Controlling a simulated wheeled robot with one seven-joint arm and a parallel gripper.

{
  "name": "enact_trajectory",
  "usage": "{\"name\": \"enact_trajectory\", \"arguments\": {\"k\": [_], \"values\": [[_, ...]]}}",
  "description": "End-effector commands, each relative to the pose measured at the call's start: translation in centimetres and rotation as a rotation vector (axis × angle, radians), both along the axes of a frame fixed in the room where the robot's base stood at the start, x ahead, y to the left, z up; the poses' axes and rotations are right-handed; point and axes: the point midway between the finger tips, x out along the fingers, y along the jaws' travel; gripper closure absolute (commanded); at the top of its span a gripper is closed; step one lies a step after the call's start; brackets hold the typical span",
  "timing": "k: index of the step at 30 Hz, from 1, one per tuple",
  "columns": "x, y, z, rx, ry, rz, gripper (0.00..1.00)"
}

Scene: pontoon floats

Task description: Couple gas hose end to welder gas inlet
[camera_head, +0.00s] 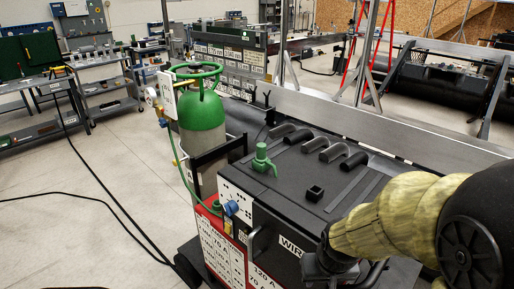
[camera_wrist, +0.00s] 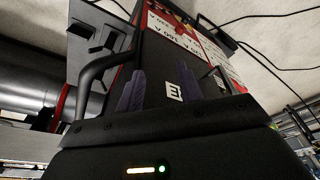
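The welder is a black box (camera_head: 330,165) with a white and red labelled front, low in the middle of the head view. A thin green hose (camera_head: 179,165) runs from the gas cylinder's regulator down to the welder's front upper corner. There it ends near a round blue fitting (camera_head: 231,208) on a white panel; I cannot tell if they are joined. A green tap-like piece (camera_head: 263,160) stands upright on the welder's top. My gripper (camera_head: 329,262) is at the welder's near right side, apart from the hose. In the wrist view my gripper (camera_wrist: 160,90) is open and empty.
A green-topped gas cylinder (camera_head: 203,112) stands behind the welder's left end. Curved dark pieces (camera_head: 325,145) and a small square black socket (camera_head: 315,193) are on the welder's top. Black cables cross the open floor (camera_head: 85,200) at left.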

Motion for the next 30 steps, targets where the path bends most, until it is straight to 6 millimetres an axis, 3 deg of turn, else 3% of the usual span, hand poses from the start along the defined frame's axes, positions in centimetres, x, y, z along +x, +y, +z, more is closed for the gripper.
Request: {"name": "enact_trajectory", "arguments": {"k": [11,15,19,24,30], "values": [[0.0,0.0,0.0,0.000,0.000,0.000,0.64],[0.0,0.1,0.2,-0.003,0.005,0.009,0.44],[-0.2,0.5,1.1,-0.027,0.041,0.071,0.44],[-1.0,1.5,2.9,-0.131,0.179,0.304,0.44],[-1.3,1.7,2.0,-0.406,0.421,0.735,0.44]]}}
